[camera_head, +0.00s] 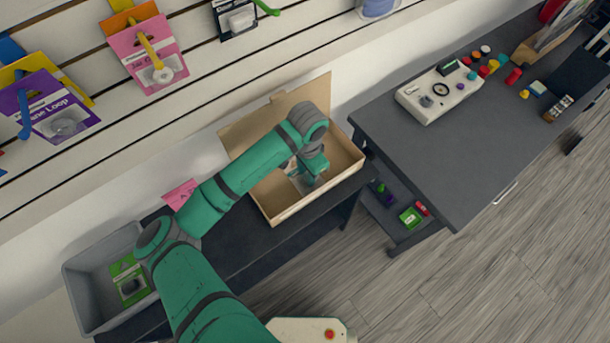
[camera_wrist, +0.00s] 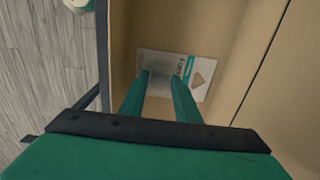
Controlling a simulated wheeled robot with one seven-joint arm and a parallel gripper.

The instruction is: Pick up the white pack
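The white pack (camera_wrist: 202,72) lies inside the open cardboard box (camera_wrist: 240,60), with a brown shape and teal lettering on its face. My gripper (camera_wrist: 160,77) points down into the box over the pack. I cannot tell whether the fingertips touch the pack. In the head view the box (camera_head: 335,172) stands on the dark bench, and my gripper (camera_head: 308,180) reaches into it. My arm and gripper hide much of the pack there.
A grey bin (camera_head: 85,290) with a green pack (camera_head: 130,283) stands at the left end of the dark bench (camera_head: 262,240). A dark table (camera_head: 430,150) with a white device (camera_head: 440,92) is at right. Hanging packs line the slatted wall. The box walls surround my gripper closely.

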